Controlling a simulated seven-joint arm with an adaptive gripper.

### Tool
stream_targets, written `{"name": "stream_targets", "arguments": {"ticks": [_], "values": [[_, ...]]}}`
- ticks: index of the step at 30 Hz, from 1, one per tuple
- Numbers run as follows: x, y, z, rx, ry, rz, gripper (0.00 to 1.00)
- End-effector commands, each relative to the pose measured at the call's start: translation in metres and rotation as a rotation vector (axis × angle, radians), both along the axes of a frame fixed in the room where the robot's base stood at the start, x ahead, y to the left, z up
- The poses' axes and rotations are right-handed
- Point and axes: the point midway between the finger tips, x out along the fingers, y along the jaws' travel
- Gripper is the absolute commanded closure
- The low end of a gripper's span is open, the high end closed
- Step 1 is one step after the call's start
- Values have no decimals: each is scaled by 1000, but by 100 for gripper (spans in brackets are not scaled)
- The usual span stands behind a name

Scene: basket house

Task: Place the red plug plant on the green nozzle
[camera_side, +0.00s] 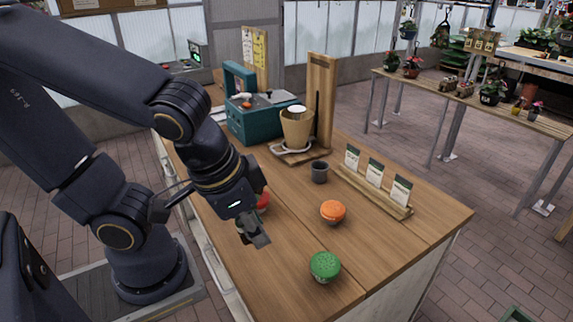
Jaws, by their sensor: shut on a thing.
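The red plug plant (263,202) shows only as a small red patch at the right side of my gripper (258,222). The gripper hides most of it. My gripper points down over the left part of the wooden table and is shut on the red plug plant. I cannot tell how far it is above the table top. The green nozzle (325,267) is a round, domed green piece with a pale lower part. It stands upright near the table's front edge, to the right of and nearer the camera than my gripper, with its top clear.
An orange domed piece (333,211) stands right of my gripper. A dark cup (319,172) and a wooden rack (375,192) with several seed packets are behind it. A tan pot (296,127) and a teal box (255,121) stand at the back. The table front (290,237) has bare room.

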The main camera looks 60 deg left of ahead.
Motion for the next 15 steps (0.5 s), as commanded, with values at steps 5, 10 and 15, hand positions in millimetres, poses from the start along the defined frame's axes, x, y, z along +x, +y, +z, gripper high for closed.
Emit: {"name": "stream_targets", "arguments": {"ticks": [5,10,15], "values": [[10,9,5,-43,34,109,96],[25,15,1,-76,66,166,96],[59,5,-16,-76,70,167,96]]}}
